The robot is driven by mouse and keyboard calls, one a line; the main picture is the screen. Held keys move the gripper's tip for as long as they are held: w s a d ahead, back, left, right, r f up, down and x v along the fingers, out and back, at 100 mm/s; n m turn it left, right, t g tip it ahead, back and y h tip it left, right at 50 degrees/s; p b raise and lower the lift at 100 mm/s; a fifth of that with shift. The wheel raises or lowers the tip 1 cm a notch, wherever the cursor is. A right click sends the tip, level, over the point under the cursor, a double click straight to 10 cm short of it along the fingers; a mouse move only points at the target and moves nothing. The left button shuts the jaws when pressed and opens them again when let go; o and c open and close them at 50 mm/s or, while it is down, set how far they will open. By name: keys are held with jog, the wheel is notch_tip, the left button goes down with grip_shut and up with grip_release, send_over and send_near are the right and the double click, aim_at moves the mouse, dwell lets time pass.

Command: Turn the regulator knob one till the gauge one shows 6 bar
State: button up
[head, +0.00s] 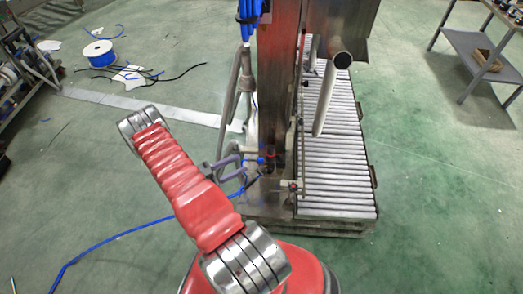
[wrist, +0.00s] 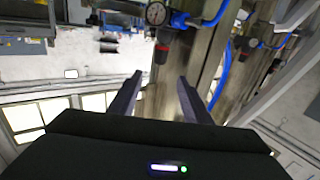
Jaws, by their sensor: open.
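The knob appears between and beyond the fingertips, with no visible contact. A second fitting (wrist: 252,43) with a blue hose shows at the right; no label shows which is number one. In the head view my gripper (head: 224,166) is left of the steel column, near small blue fittings (head: 261,160).
A steel column (head: 278,85) stands beside a roller conveyor (head: 338,150). A steel pipe (head: 330,95) slants down over the rollers. A blue hose (head: 110,238) lies on the green floor, which is mostly clear. A cable reel (head: 98,52) lies far left.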

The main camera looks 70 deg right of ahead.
aim_at(271, 150)
jog(key=shift+w, duration=0.1)
dwell(0.4)
jog(key=x, duration=1.4)
jog(key=shift+c, duration=0.5)
jog(key=c, duration=0.9)
jog(key=shift+c, duration=0.2)
jog(key=shift+w, duration=0.1)
